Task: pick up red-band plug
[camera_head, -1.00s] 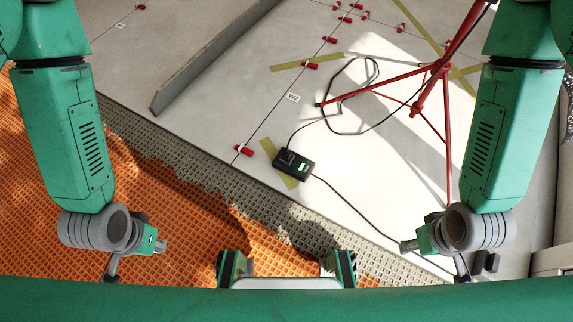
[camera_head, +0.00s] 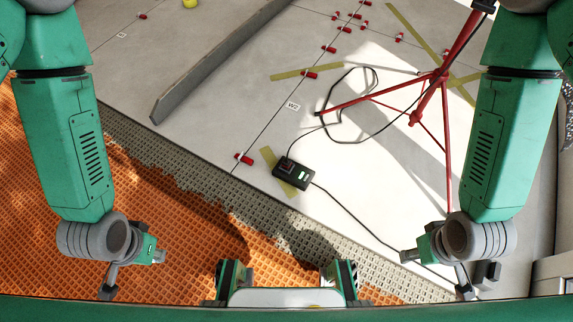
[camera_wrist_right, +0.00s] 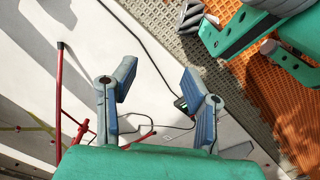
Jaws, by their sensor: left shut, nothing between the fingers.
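Several small red pieces lie along the tile joints in the head view, one nearest me (camera_head: 244,158) and another on a tape strip (camera_head: 309,74). A black box (camera_head: 291,178) with a green light and black cords lies on the tiles; it also shows in the right wrist view (camera_wrist_right: 181,104). I cannot tell which piece is the red-band plug. My left gripper (camera_head: 135,270) is shut and empty, low over the orange matting. My right gripper (camera_head: 432,272) is open and empty at the lower right; its spread fingers show in the right wrist view (camera_wrist_right: 160,88).
A red tripod (camera_head: 440,75) stands on the tiles at the right, with a black cord (camera_head: 345,205) running past. A long grey bar (camera_head: 210,62) lies upper left. A yellow object (camera_head: 190,3) is cut off at the top.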

